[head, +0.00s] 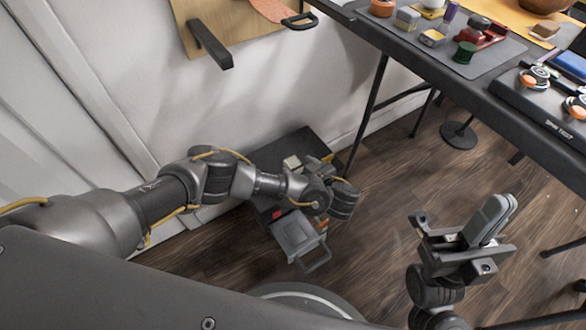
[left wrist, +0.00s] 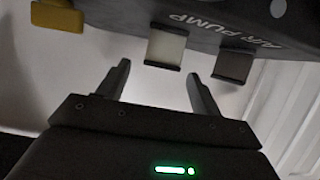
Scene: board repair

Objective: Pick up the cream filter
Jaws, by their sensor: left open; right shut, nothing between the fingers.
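The cream filter (left wrist: 166,47) is a small pale block with a dark lower edge, sticking out from the dark air pump (left wrist: 225,22) in the left wrist view. In the head view, a pale block (head: 292,162) that looks like it sits on the dark unit low by the wall. My left gripper (left wrist: 159,78) is open and empty, with the filter ahead of its two fingers; I cannot tell the exact gap. In the head view my left gripper (head: 313,167) is small and partly hidden by its wrist. My right gripper (head: 491,218) is shut and empty, raised at the lower right.
A dark block (left wrist: 233,66) and a yellow block (left wrist: 57,16) flank the filter on the pump. A grey box with a handle (head: 297,236) is in front of the unit. The table (head: 400,57) with tools stands at the upper right.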

